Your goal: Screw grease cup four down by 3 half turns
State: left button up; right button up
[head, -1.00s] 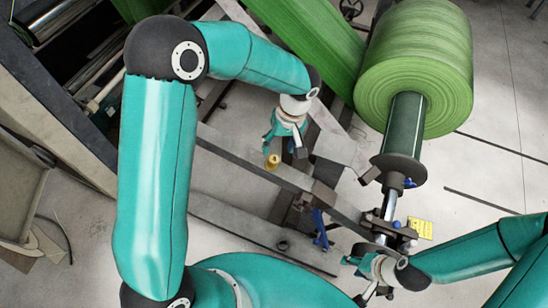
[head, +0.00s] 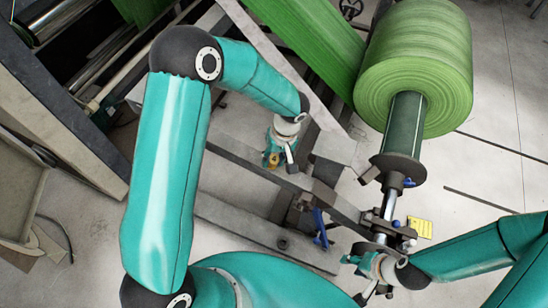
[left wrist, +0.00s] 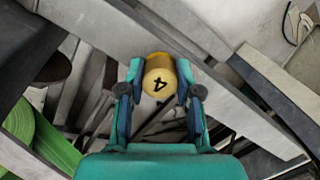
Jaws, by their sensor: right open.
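Grease cup four (left wrist: 159,77) is a yellow cylinder with a black 4 on its top. In the left wrist view it lies between the two fingertips of my left gripper (left wrist: 159,88). The fingers are close along both its sides; whether they press on it I cannot tell. In the head view the cup (head: 271,160) shows small and golden on the grey beam, beside my left gripper (head: 280,160), which hides part of it. My right gripper (head: 359,275) is open, low on the right beside the shaft end of the roll stand.
A big green roll (head: 415,70) sits on a shaft at the upper right, with a green web running up left. A grey beam (head: 235,152) crosses under my left gripper. A blue handle (head: 320,228) stands near the middle.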

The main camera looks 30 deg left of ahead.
pick_arm(q)
grip_shut()
